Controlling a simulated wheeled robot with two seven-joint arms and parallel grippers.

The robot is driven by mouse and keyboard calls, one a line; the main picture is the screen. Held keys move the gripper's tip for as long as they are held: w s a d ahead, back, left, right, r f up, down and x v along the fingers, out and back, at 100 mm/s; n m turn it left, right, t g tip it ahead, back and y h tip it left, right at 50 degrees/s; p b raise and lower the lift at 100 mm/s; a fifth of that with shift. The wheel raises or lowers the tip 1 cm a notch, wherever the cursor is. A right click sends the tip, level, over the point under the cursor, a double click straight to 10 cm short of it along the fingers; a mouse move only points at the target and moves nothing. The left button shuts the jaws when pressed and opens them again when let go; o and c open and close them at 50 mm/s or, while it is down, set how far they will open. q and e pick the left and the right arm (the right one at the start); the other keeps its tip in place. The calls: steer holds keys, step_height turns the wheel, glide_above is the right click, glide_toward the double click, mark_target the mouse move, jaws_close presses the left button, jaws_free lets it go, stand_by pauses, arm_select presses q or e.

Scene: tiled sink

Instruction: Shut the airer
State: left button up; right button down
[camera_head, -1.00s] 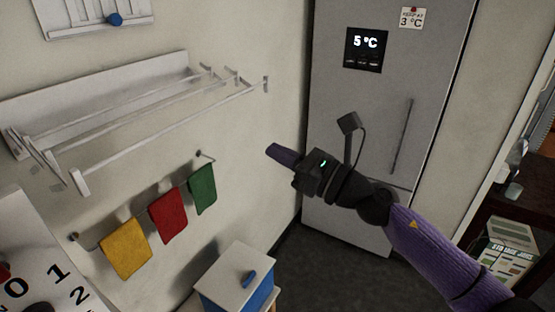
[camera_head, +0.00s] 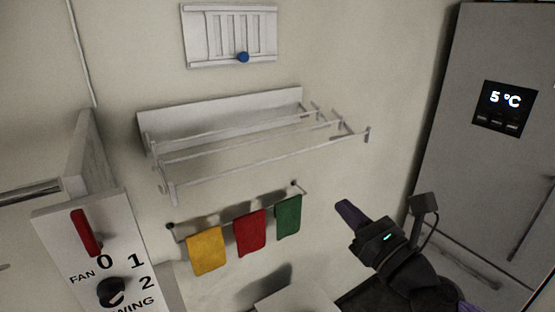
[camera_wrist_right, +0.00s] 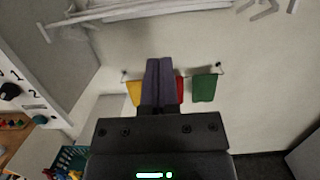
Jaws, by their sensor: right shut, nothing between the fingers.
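The white wall airer (camera_head: 270,171) is folded out from the wall, its rails standing forward of its back board (camera_head: 225,116). In the right wrist view, part of the airer (camera_wrist_right: 135,12) shows along the top edge. My right gripper (camera_head: 343,207) is shut and empty. It is below and in front of the airer's right end, apart from it. In the right wrist view its closed purple fingers (camera_wrist_right: 159,66) point toward the wall with the towels. My left gripper is not in view.
A rail with yellow (camera_head: 205,250), red (camera_head: 250,231) and green (camera_head: 288,217) towels hangs under the airer. A fan control panel (camera_head: 103,255) stands at left front. A fridge (camera_head: 495,165) is at right. A slatted panel with a blue knob (camera_head: 243,57) is above.

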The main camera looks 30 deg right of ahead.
mark_target(292, 155)
steer(key=p+x, duration=0.4)
steer(key=x, duration=0.8)
steer(key=shift+w+a+r, duration=0.1)
steer(key=shift+w+r, duration=0.05)
steer(key=shift+w, duration=0.7)
